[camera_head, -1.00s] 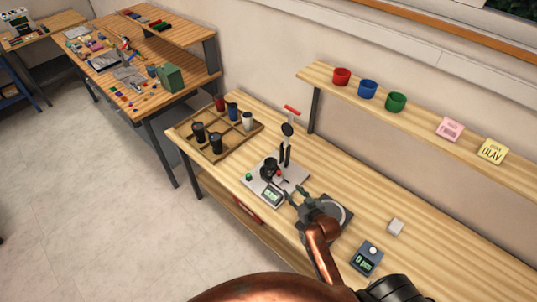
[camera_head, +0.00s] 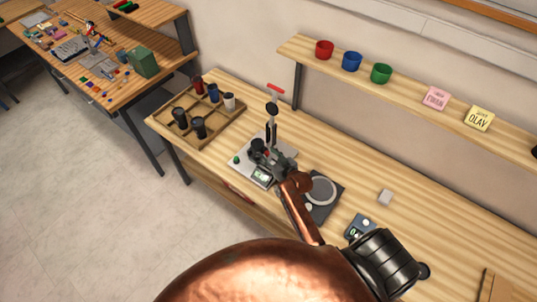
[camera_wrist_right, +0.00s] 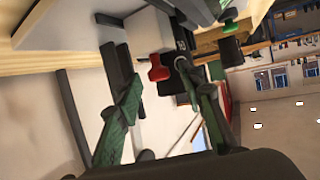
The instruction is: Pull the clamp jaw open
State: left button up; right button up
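The laser marker (camera_head: 243,164) stands on the bench as a light grey base plate with a small lit display, a green button and a dark upright post topped by a red handle. Its dark round clamp (camera_head: 257,146) is partly hidden by my right gripper (camera_head: 268,158). In the right wrist view, a red knob (camera_wrist_right: 158,69) on a dark block shows between the tips of my right gripper (camera_wrist_right: 153,78). The fingers are apart, with green pads, and I cannot tell whether they touch the knob. Which part is the clamp jaw is unclear. My left gripper is not in view.
A wooden tray (camera_head: 172,138) with several dark, red, blue and white tumblers stands left of the marker. A shelf (camera_head: 404,92) runs behind.

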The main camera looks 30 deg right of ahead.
jog(key=shift+c, duration=0.4)
grip_shut()
dwell(0.4)
